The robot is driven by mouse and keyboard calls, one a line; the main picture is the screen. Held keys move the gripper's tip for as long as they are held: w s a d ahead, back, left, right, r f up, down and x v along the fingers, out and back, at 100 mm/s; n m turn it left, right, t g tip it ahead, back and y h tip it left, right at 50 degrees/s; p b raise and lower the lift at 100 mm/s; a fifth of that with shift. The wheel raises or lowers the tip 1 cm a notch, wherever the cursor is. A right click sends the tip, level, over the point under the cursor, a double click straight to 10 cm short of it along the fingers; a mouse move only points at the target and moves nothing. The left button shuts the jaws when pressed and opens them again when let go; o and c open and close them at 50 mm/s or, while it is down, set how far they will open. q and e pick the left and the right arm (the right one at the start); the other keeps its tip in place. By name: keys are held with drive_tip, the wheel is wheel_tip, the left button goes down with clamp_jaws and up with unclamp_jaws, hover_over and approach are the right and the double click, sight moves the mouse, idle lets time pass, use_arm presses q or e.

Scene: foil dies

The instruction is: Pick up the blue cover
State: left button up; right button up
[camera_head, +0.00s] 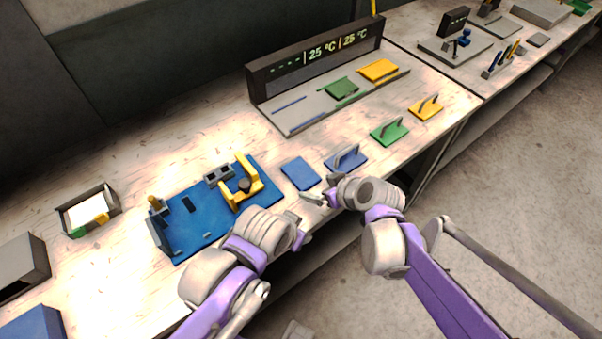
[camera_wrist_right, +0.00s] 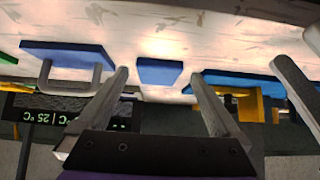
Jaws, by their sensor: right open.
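The blue cover (camera_head: 346,160) is a flat blue plate with a grey arched handle, lying near the front edge of the bench. In the right wrist view the blue cover (camera_wrist_right: 63,50) is left of the fingers, and its handle shows close to the left finger. My right gripper (camera_head: 314,198) is open and empty, just in front of the cover and a flat blue plate (camera_head: 300,173). That plate shows between the fingertips (camera_wrist_right: 159,73) in the wrist view, apart from them. My left gripper (camera_head: 296,228) is near the bench's front edge; its fingers are too unclear to judge.
Green (camera_head: 389,132) and yellow (camera_head: 426,107) handled covers lie to the right. A blue fixture board (camera_head: 200,232) with a yellow clamp (camera_head: 240,184) is on the left. A display unit (camera_head: 318,62) with a grey tray stands behind. My two arms are close together.

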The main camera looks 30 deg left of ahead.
sight(301, 175)
drive_tip(key=x, duration=0.2)
drive_tip(key=shift+w+a+f, duration=0.1)
drive_tip(key=shift+a+f, duration=0.1)
drive_tip(key=shift+a, duration=0.05)
drive_tip(key=c, duration=1.1)
drive_tip(key=shift+r, duration=0.15)
